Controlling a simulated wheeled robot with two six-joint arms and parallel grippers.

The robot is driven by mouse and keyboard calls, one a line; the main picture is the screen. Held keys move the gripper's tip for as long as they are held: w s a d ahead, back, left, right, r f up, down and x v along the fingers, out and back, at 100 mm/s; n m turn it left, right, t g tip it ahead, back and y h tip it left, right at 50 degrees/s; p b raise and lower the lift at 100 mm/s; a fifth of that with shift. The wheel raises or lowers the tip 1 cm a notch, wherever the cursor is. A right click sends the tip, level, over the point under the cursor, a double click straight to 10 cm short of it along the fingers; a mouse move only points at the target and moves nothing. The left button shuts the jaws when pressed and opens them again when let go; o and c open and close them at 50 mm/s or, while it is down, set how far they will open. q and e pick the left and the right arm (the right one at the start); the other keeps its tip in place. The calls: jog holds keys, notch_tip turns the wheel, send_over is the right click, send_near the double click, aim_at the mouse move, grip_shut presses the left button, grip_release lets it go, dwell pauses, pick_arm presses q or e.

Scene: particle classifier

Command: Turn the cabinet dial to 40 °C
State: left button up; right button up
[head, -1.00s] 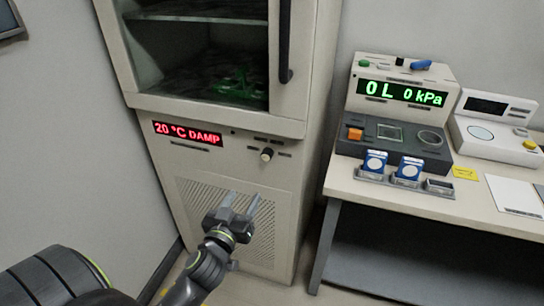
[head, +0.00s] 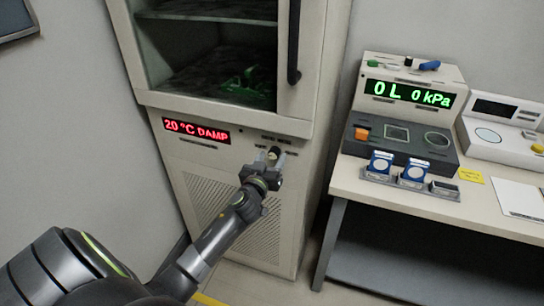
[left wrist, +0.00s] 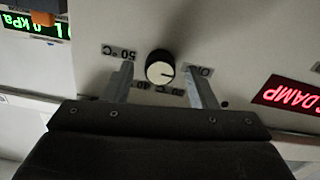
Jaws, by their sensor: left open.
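The cabinet dial (head: 273,152) is a small knob with a pale face and dark rim on the cabinet front. In the left wrist view, which is upside down, the dial (left wrist: 159,66) has a dark mark pointing right. Labels around it include "50 °C" (left wrist: 119,52) and a partly covered "40". The red display (head: 196,131) reads "20 °C DAMP". My left gripper (head: 270,161) is open at the dial, one finger on each side, with a gap to both. Whether the fingertips reach past the knob face, I cannot tell. My right gripper is not in view.
The cabinet's upper compartment (head: 205,60) holds a green object (head: 245,88) and has a dark door handle (head: 294,45). A bench (head: 400,198) to the right carries a console reading "0 L 0 kPa" (head: 409,93), blue-and-white containers and a yellow note (head: 471,176).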

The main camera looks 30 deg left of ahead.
pick_arm(q)
jog(key=shift+w+a, duration=0.15)
jog(key=shift+w, duration=0.5)
jog(key=shift+c, duration=0.2)
jog(key=c, duration=0.9)
